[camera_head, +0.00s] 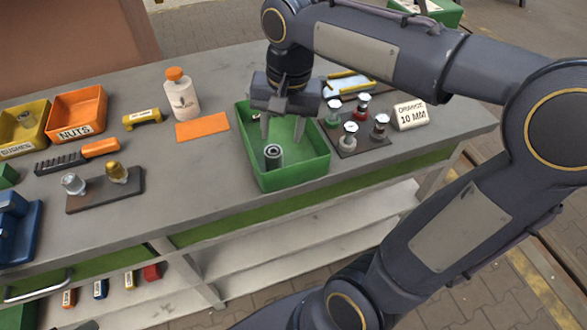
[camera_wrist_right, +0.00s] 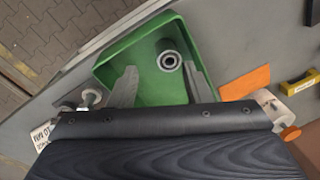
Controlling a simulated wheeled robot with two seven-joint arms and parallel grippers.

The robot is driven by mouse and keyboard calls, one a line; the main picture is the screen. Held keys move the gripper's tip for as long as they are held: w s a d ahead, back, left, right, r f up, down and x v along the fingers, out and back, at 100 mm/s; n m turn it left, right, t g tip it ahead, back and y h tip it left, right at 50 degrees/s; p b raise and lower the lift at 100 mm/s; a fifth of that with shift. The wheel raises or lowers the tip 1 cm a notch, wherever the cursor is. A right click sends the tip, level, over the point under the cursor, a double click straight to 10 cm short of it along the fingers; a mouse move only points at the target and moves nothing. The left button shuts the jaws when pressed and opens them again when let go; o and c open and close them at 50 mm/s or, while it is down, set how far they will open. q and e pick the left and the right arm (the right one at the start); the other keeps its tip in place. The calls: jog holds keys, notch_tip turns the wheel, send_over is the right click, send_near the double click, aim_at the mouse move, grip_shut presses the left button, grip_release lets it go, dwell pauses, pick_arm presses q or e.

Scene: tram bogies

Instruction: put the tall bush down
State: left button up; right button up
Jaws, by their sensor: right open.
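The tall bush (camera_head: 273,156) is a grey metal cylinder with a hole in its top. It stands upright inside the green tray (camera_head: 311,172), near the tray's left front part. It also shows in the right wrist view (camera_wrist_right: 169,61), seen from above. My right gripper (camera_head: 283,128) is over the tray, its fingers pointing down and apart, with nothing between them. In the right wrist view the bush is between the lines of the two fingers (camera_wrist_right: 160,85), beyond their tips, apart from them as far as I can tell. My left gripper is not in view.
Right of the tray a dark board (camera_head: 362,146) holds several knobbed pieces beside a white "10 MM" sign (camera_head: 411,115). Left are an orange mat (camera_head: 202,127), a white bottle (camera_head: 182,100), and an orange NUTS bin (camera_head: 78,112).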

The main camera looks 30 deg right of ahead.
jog(key=s+a+f+n+t+y, duration=0.3)
jog(key=s+f+n, duration=0.3)
jog(key=s, duration=0.7)
jog(key=shift+a+f+t, duration=0.15)
jog(key=shift+f+t, duration=0.65)
jog(key=shift+t, duration=0.1)
jog(key=shift+r, duration=0.2)
jog(key=shift+w+r, duration=0.1)
jog(key=shift+c, duration=0.5)
